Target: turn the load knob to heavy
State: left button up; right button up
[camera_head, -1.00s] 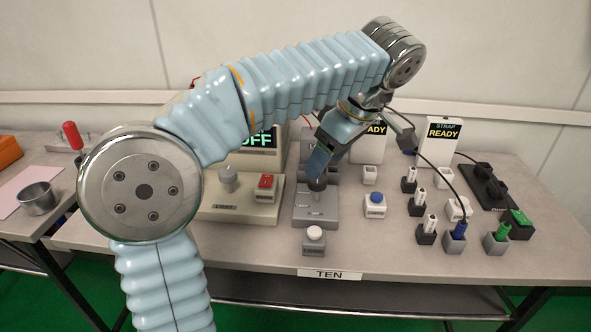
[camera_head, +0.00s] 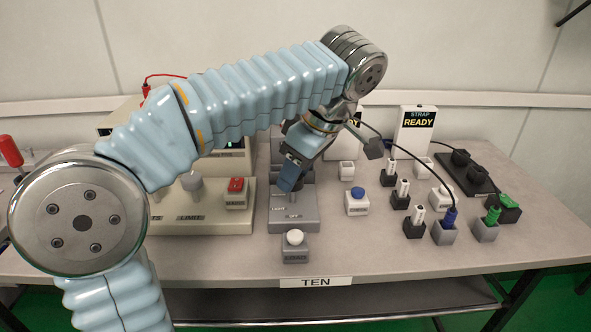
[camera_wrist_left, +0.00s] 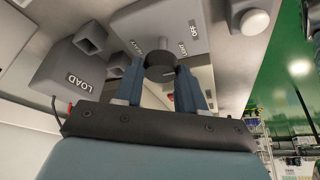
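The load knob (camera_wrist_left: 159,64) is a dark round knob on a grey tester (camera_head: 306,218). OFF and LIGHT labels show on its panel in the wrist view. My left gripper (camera_wrist_left: 160,75) has its two blue fingers on either side of the knob, the tips close to its sides. I cannot tell whether they press on it. In the head view my left gripper (camera_head: 289,183) reaches down to the tester and mostly hides the knob. The knob's pointer direction is not clear. My right gripper is not in view.
A white button box (camera_head: 294,242) stands in front of the tester and a blue button box (camera_head: 357,200) to its right. A beige tester with a red switch (camera_head: 236,190) is to the left. Plugs, sockets and a cable (camera_head: 430,165) crowd the right side.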

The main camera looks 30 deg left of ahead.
pick_arm(q)
jog(key=shift+c, duration=1.3)
